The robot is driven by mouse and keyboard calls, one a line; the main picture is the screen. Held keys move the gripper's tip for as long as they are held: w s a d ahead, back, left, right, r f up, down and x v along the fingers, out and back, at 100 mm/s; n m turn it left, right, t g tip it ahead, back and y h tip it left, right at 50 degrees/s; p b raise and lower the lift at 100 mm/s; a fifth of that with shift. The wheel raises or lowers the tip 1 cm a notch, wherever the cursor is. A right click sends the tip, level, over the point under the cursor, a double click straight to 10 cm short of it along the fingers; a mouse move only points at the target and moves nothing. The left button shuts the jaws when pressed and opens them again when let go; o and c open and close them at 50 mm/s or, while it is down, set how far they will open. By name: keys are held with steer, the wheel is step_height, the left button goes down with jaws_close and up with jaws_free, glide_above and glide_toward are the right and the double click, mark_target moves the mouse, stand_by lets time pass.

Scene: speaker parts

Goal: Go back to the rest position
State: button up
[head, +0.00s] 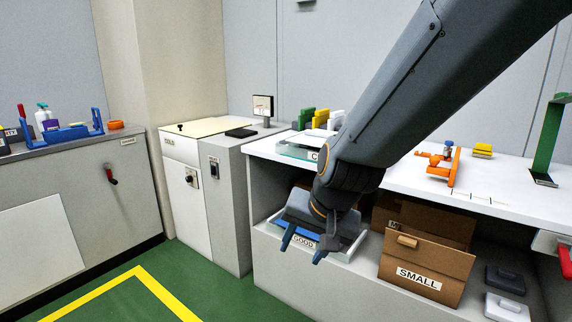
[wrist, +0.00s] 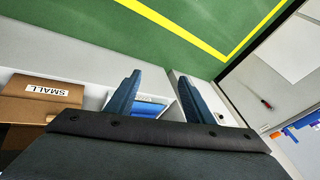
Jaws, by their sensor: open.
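My gripper (head: 304,249) hangs in front of the white workbench in the head view, pointing down. Its two blue fingers are apart with nothing between them. In the wrist view the open fingers (wrist: 158,97) reach up over the bench front and the floor. Behind the gripper, on the lower shelf, a tray labelled GOOD (head: 345,251) holds something blue; the arm and gripper hide part of it.
A cardboard box labelled SMALL (head: 430,261) stands right of the tray on the shelf. The bench top (head: 400,182) carries an orange fixture (head: 443,169) and a green stand (head: 550,140). A grey cabinet (head: 225,185) stands left. The green floor (head: 110,305) is clear.

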steer(key=s+d+n+g+h, duration=0.1)
steer(key=s+d+n+g, duration=0.25)
steer(key=s, duration=0.45)
steer(key=s+d+n+g+h, duration=0.15)
steer(key=s+d, duration=0.25)
steer(key=s, duration=0.5)
steer(key=d+r+m+p, duration=0.2)
steer(key=d+r+p, duration=0.6)
steer(key=p, duration=0.8)
steer(key=shift+w, duration=0.25)
